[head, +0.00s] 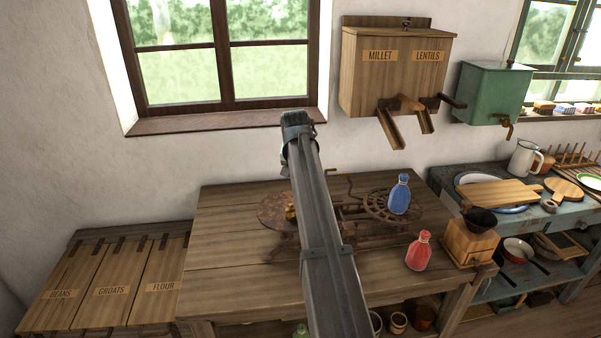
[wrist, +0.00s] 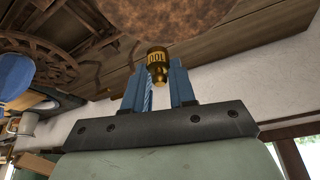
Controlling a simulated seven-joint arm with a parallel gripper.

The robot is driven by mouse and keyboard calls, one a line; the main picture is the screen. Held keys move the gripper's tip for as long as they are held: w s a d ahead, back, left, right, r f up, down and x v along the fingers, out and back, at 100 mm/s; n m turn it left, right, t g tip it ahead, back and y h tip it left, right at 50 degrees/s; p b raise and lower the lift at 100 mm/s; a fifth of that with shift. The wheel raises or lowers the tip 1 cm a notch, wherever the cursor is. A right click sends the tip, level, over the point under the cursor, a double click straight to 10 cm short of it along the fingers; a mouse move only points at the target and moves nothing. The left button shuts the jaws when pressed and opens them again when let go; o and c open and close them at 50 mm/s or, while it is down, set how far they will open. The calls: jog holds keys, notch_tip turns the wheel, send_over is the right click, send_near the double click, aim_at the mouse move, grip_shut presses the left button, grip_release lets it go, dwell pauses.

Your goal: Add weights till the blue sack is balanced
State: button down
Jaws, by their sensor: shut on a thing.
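The blue sack (head: 398,198) stands on the spoked right plate (head: 377,206) of the scale on the wooden table. Its blue side also shows at the left edge of the wrist view (wrist: 14,76). The scale's round rusty left pan (head: 270,211) is partly hidden behind my arm. My gripper (wrist: 160,80) is shut on a small brass weight (wrist: 157,62) with raised figures, close to the rusty pan (wrist: 170,14). I cannot tell whether the weight touches the pan. My fingers are hidden there.
A red sack (head: 418,252) and a wooden grinder (head: 470,240) stand at the table's right. A millet and lentils dispenser (head: 397,75) hangs on the wall above. The table's left part (head: 220,240) is clear. Labelled bins (head: 112,285) stand at the left.

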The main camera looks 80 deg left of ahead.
jog(key=shift+f, duration=3.1)
jog(key=shift+f, duration=0.55)
jog(key=c, duration=0.8)
grip_release()
jog(key=shift+c, duration=0.2)
jog(key=v, duration=1.3)
jog(key=shift+d+r, duration=0.2)
jog(key=shift+r, duration=0.15)
